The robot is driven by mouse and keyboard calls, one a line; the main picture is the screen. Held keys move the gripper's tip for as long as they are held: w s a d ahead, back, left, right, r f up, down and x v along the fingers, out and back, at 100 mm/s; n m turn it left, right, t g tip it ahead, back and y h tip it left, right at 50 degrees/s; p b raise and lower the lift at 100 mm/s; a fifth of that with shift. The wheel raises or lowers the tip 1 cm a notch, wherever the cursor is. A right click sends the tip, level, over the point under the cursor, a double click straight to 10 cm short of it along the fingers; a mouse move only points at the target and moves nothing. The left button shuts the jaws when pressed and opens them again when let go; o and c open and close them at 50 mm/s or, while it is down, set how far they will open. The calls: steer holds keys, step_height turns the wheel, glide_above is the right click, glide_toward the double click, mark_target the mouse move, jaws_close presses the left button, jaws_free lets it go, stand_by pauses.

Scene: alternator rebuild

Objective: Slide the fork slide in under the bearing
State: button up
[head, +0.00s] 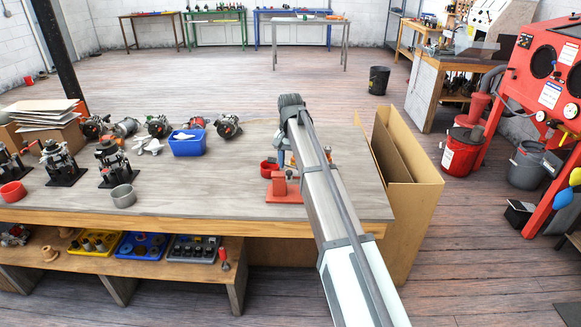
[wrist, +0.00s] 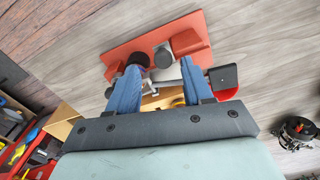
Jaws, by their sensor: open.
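A red press fixture (wrist: 152,45) stands on the bench near its right end. It also shows in the head view (head: 284,192), partly hidden by my arm. In the wrist view it has a flat base, raised red blocks, a grey round part (wrist: 163,56) and a dark round part (wrist: 137,60). My gripper (wrist: 160,70) is open, its two blue fingers spread over the fixture with pale metal between them. I cannot tell whether they touch it. A black block (wrist: 223,77) lies just outside the right finger. I cannot tell which parts are the fork slide and the bearing.
A red bowl (head: 268,168) stands on the bench (head: 220,190) beside the fixture. A blue bin (head: 188,143), a grey bowl (head: 123,196) and several alternator parts are further left. An open cardboard box (head: 412,190) stands at the bench's right end. Bench middle is clear.

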mark_target(291, 171)
step_height(291, 171, up, 12)
steer(key=shift+f, duration=0.2)
steer(key=shift+f, duration=0.1)
stand_by(0.3)
